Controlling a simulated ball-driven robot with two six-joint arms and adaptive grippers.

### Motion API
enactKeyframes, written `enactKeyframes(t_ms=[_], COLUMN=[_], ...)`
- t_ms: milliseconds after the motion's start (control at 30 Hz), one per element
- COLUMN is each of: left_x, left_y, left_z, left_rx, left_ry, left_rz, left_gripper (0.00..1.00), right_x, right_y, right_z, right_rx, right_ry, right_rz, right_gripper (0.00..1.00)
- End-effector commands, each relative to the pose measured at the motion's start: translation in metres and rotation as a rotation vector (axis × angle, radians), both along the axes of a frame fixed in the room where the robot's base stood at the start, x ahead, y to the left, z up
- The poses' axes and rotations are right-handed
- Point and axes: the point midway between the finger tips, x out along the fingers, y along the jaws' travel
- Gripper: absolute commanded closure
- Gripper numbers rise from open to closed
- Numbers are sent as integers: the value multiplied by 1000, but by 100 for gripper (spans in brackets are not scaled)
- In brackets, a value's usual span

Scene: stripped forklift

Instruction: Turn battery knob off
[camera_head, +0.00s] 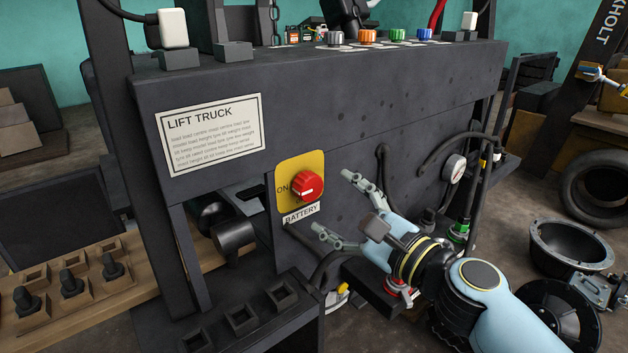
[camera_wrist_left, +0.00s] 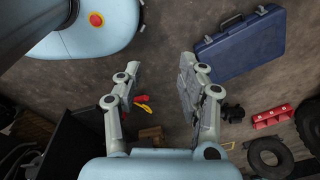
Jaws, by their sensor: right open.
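The red battery knob (camera_head: 307,186) sits on a yellow plate (camera_head: 289,169) marked ON, with a BATTERY label (camera_head: 300,214) below, on the dark forklift panel. A white mark shows on the knob's face; the plate's lower lettering is partly hidden. My right gripper (camera_head: 333,202) is open and empty, to the right of the knob. Its fingers point left towards the knob, one higher and one lower, and appear apart from it. My left gripper (camera_wrist_left: 161,65) is open and empty above the floor in the left wrist view; it does not show in the head view.
Black cables and a round gauge (camera_head: 454,168) are on the panel right of my right gripper. A lift truck sign (camera_head: 211,135) is at upper left. A wooden rack with sockets (camera_head: 88,281) stands at lower left. A blue case (camera_wrist_left: 238,43) lies on the floor.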

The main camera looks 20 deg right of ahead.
Motion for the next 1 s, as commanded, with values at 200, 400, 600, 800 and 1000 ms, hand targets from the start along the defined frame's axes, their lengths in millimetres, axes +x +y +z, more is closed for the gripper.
enactKeyframes(t_ms=[200,400,600,800,1000], left_x=[4,12,12,11,10], left_y=[8,15,14,11,9], left_z=[10,13,13,13,12], left_rx=[9,17,16,13,10], left_ry=[-6,-19,-19,-17,-15], left_rz=[-4,-7,-6,-5,-4], left_gripper=[60,60,60,60,60], right_x=[42,63,66,66,66], right_y=[16,23,25,24,24], right_z=[2,1,0,0,0], right_rx=[-1,-3,-4,-4,-4], right_ry=[-2,0,0,1,1], right_rz=[1,1,1,1,1], right_gripper=[28,28,28,35,62])
